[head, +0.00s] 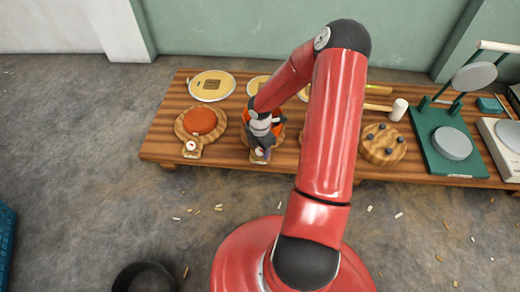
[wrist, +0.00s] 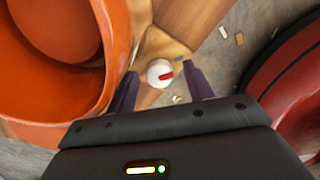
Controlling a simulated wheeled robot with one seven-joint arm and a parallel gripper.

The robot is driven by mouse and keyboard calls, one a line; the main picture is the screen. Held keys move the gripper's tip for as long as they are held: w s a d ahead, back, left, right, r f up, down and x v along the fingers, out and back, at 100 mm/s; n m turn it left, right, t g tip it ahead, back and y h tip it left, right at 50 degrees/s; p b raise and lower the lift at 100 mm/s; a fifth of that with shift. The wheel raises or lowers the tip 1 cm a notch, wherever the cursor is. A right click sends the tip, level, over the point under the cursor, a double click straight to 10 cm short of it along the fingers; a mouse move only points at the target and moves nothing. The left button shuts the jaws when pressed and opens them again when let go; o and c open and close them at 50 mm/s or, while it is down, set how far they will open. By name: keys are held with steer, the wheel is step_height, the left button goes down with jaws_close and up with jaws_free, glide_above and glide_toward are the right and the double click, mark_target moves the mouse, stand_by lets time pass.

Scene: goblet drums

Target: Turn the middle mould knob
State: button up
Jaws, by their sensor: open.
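The middle mould (head: 247,118) is a round wooden piece with an orange top, partly hidden behind my gripper (head: 262,148) in the head view. The wrist view shows a large orange curved rim (wrist: 95,100) at the left. The middle mould's knob (wrist: 160,72) is white and round with a red mark, set on a wooden block (wrist: 165,46). In the wrist view, my gripper (wrist: 162,88) is open, with one dark finger on each side of the knob. I cannot tell whether the fingers touch it. The head view hides this knob behind the gripper.
The left mould (head: 201,120) with its own white knob (head: 190,146) stands beside it on the wooden bench (head: 165,150). My arm hides the area to the right. A mallet (head: 398,109), a knobbed wooden disc (head: 383,145) and a green stand (head: 430,165) are farther right.

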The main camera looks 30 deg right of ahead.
steer(key=shift+f, duration=0.1)
steer(key=c, duration=1)
steer(key=shift+o, duration=0.2)
